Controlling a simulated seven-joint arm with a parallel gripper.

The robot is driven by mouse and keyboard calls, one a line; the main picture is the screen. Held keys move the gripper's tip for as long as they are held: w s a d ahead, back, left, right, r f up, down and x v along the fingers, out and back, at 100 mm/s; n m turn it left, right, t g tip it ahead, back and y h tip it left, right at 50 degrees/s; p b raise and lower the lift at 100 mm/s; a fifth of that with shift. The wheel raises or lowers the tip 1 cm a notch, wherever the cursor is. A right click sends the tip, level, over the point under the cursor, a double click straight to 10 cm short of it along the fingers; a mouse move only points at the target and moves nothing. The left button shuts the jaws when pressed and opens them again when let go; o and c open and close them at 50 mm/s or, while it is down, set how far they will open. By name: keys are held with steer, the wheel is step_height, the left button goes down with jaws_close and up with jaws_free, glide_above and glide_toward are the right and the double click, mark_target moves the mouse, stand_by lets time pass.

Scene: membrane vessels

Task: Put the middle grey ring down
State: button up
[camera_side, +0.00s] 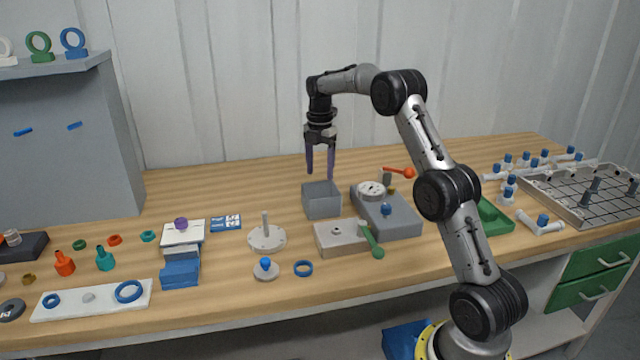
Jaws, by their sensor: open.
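My gripper (320,174) hangs fingers down above and slightly behind an open grey box (322,206), with its fingers apart. I see nothing between the fingers. No thing stands out for certain as the middle grey ring. A round light grey piece (371,189) lies on a grey block (398,224) right of the box. A pale disc (267,242) with an upright post stands left of the box. A dark grey ring (12,310) lies at the far left edge. The inside of the box is mostly hidden.
A light block (342,240) with a green-handled lever (372,242) stands in front of the box. A green tray (493,219) is behind my arm. Bare wood lies behind the box.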

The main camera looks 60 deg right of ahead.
steer(key=s+a+r+m+t, duration=0.1)
steer(key=s+a+r+m, duration=0.35)
steer(key=a+r, duration=0.35)
steer(key=s+a+r+m+t, duration=0.1)
steer(key=s+a+r+m, duration=0.2)
steer(key=s+a+r, duration=0.5)
steer(key=s+a+f+m+t, duration=0.1)
steer(key=s+a+f+m, duration=0.2)
steer(key=s, duration=0.6)
steer(key=s+a+f+m+t, duration=0.2)
steer(key=s+a+f+m, duration=0.2)
steer(key=s+a+m, duration=0.3)
steer(key=shift+s+a+f+t, duration=0.15)
steer(key=shift+s+a+t, duration=0.15)
steer(key=shift+s+a, duration=0.95)
